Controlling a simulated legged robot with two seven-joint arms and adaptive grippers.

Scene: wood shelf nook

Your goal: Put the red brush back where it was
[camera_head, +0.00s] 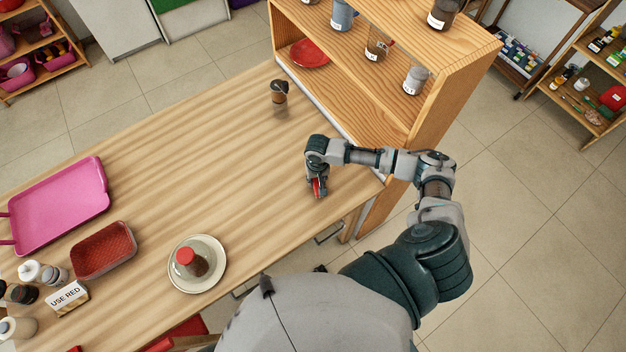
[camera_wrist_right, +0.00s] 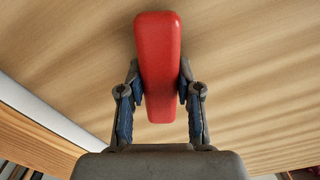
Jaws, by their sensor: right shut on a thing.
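The red brush (camera_wrist_right: 158,70) is between the two fingers of my right gripper (camera_wrist_right: 160,95) in the right wrist view, its long red body pointing away from the palm. In the head view my right gripper (camera_head: 317,188) is over the right part of the wooden table, near the shelf, and a bit of the red brush (camera_head: 317,186) shows at its fingers. I cannot tell whether the brush touches the table. A red basket-like tray (camera_head: 104,250) lies at the left of the table beside a sign reading "USE RED" (camera_head: 67,298). My left gripper is not in view.
A wooden shelf (camera_head: 434,110) with jars and a red plate (camera_head: 309,53) stands at the table's right end. A dark cup (camera_head: 279,93) stands near it. The table's middle is clear.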

